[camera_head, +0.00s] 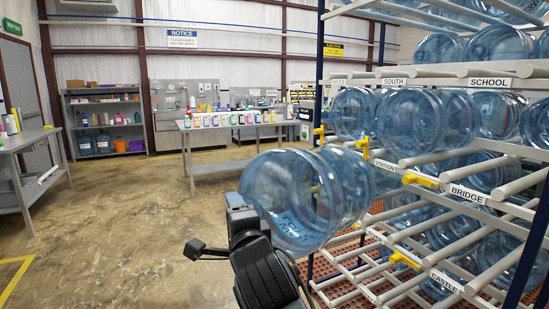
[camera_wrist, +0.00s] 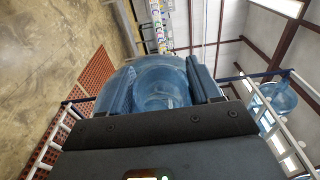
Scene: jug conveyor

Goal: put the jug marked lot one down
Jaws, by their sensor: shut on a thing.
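A large clear blue jug (camera_head: 305,195) is held on its side in front of the rack in the head view, and no lot mark on it can be read. My gripper (camera_head: 245,205) is shut on the jug at its left end. In the wrist view the jug (camera_wrist: 160,85) fills the space between the two dark fingers of my gripper (camera_wrist: 163,88). The jug overlaps the rack's left side in the head view; whether it touches the rack I cannot tell.
A rack (camera_head: 470,72) on the right holds several blue jugs on white rails, with labels such as SOUTH, SCHOOL, STATION, BRIDGE and CASTLE. Yellow stops (camera_head: 420,181) jut from its front. A table (camera_head: 235,127) with bottles stands behind. The concrete floor (camera_head: 120,215) at left is clear.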

